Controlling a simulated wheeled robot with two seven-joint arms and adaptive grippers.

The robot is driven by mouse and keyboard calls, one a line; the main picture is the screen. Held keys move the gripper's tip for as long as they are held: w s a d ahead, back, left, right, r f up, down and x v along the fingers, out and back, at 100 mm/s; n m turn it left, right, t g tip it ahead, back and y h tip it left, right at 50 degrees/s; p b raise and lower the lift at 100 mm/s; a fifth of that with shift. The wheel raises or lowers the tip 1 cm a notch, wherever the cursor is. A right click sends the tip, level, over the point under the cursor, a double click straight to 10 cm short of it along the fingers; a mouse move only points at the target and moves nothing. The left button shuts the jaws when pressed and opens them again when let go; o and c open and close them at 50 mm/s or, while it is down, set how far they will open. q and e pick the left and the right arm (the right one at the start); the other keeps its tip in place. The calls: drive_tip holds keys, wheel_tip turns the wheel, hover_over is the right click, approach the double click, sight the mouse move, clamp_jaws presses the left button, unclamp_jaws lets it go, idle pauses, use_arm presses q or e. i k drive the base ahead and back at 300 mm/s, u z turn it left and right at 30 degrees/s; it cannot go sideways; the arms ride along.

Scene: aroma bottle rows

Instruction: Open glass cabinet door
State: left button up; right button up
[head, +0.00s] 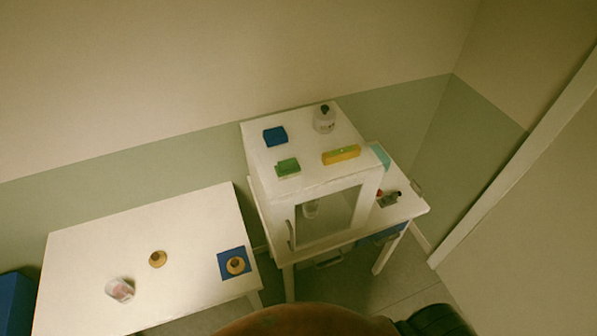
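The white glass cabinet (262,190) stands on a white table right of the middle. Its glass door (335,212) faces the front and looks shut in its frame. A vertical handle (291,236) is on the left side of the door. A small pale object (311,208), perhaps a bottle, shows dimly through the glass. Neither of my grippers is in view, so no contact with the handle shows.
On the cabinet top are a blue block (275,136), a green block (288,168), a yellow box (341,155) and a clear bottle (324,119). A white table (190,225) at left holds a cup (120,289) and two round tan items. Small items (389,199) lie right of the cabinet.

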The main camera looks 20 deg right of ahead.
sight(282, 208)
drive_tip(key=z, duration=0.7)
drive_tip(key=k, duration=0.3)
